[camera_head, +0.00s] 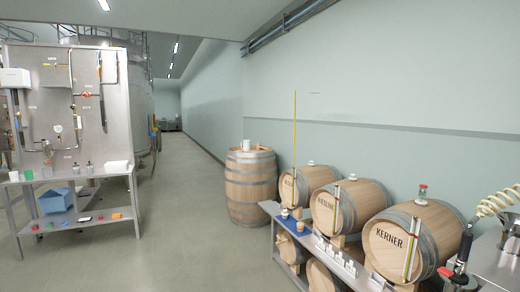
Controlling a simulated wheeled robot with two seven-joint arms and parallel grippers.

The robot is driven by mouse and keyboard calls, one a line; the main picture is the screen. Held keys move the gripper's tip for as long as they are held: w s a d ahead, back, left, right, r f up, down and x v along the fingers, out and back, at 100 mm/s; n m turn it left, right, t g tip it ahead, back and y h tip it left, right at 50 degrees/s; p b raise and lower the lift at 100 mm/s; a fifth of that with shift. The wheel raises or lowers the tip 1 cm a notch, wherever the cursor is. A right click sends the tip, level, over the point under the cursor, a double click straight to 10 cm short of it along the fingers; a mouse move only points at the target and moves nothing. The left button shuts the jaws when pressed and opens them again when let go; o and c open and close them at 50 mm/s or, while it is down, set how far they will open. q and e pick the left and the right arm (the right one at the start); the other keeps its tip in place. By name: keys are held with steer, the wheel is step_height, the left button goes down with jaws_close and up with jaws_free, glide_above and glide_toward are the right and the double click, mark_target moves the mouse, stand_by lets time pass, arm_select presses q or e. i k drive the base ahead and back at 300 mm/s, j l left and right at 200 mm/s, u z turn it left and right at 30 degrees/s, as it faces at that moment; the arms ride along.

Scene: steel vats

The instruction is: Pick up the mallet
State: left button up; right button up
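I cannot make out a mallet anywhere in the head view. Small items on the steel table (70,178) and on the low bench in front of the barrels are too small to identify for certain. Neither of my grippers shows in this view.
An upright barrel (251,190) with a white cup-like object (246,145) on it stands by the wall. Racked barrels, one marked KERNER (385,248), line the right. A coiled hose (497,203) hangs at the right edge. The floor (190,230) between is clear.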

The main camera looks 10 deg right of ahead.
mark_target(258, 147)
steer(key=i+u, duration=0.15)
steer(key=i, duration=1.65)
steer(key=i+z, duration=0.1)
steer(key=i, duration=0.5)
steer(key=i+j, duration=0.1)
steer(key=i, duration=0.5)
steer(key=i+j+z, duration=0.15)
steer(key=i, duration=0.45)
steer(key=i+j+z, duration=0.1)
steer(key=i, duration=0.5)
steer(key=i+j, duration=0.2)
steer(key=i, duration=0.4)
steer(key=i+j+z, duration=0.1)
steer(key=i+z, duration=0.15)
steer(key=i+u, duration=0.25)
steer(key=i, duration=0.8)
steer(key=i+l+z, duration=0.25)
steer(key=i, duration=0.35)
steer(key=i+l+z, duration=0.25)
steer(key=i, duration=0.35)
steer(key=j, duration=0.1)
